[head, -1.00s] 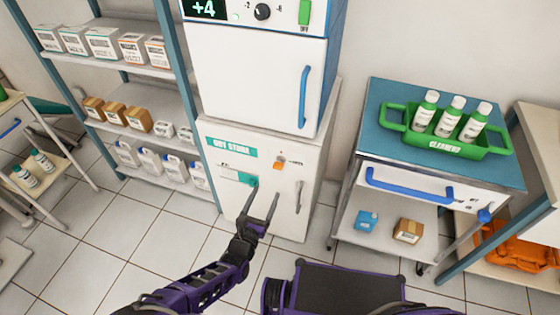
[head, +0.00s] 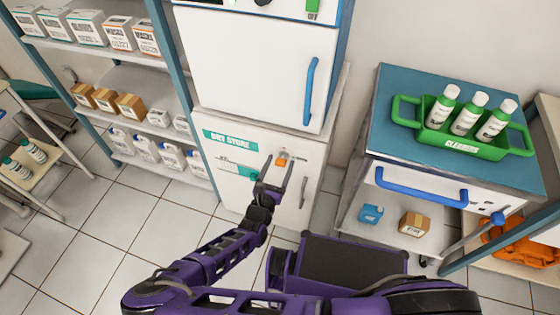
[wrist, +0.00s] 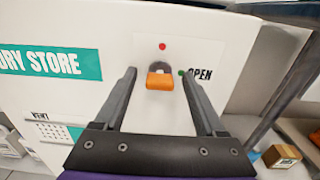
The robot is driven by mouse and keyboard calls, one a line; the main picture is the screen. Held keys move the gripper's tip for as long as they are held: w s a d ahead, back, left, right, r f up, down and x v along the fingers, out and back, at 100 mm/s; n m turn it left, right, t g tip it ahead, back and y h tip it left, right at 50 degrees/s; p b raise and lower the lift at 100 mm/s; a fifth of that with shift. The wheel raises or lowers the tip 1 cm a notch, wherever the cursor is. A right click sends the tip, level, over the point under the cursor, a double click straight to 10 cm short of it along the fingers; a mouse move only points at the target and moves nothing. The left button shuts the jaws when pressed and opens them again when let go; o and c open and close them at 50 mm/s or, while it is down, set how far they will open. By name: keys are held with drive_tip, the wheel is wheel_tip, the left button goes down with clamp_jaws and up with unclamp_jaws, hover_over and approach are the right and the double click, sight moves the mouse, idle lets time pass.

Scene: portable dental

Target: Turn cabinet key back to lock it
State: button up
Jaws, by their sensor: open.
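The white DRY STORE cabinet (head: 315,160) stands below a taller white unit. Its orange key (wrist: 160,81) sits at the lock on the cabinet front, with a grey part behind the orange grip. It also shows in the head view (head: 282,161). A red dot (wrist: 163,46) is above the key, and a green dot (wrist: 182,72) beside the word OPEN is to its right. My gripper (head: 279,160) is open and empty in front of the lock. In the wrist view its fingers frame the key on both sides, with visible gaps. Whether the fingertips reach the key's depth is unclear.
A grey door handle (head: 303,192) is right of the lock. A blue-topped cart (head: 390,110) with a green CLEANERS caddy (head: 470,147) stands to the right. Shelving (head: 160,75) with boxes and bottles is on the left. Tiled floor is free in front.

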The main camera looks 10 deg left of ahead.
clamp_jaws()
idle(0.3)
idle(0.3)
drive_tip(key=n+p, duration=0.1)
drive_tip(key=n, duration=0.2)
drive_tip(key=shift+r, duration=0.1)
drive_tip(key=n, duration=0.5)
drive_tip(key=shift+a, duration=0.1)
drive_tip(key=n, duration=0.3)
drive_tip(key=n+b, duration=0.1)
drive_tip(key=n, duration=0.5)
drive_tip(key=shift+a+f+n+b, duration=0.1)
drive_tip(key=shift+f+n+b, duration=0.15)
drive_tip(key=shift+n+b, duration=0.1)
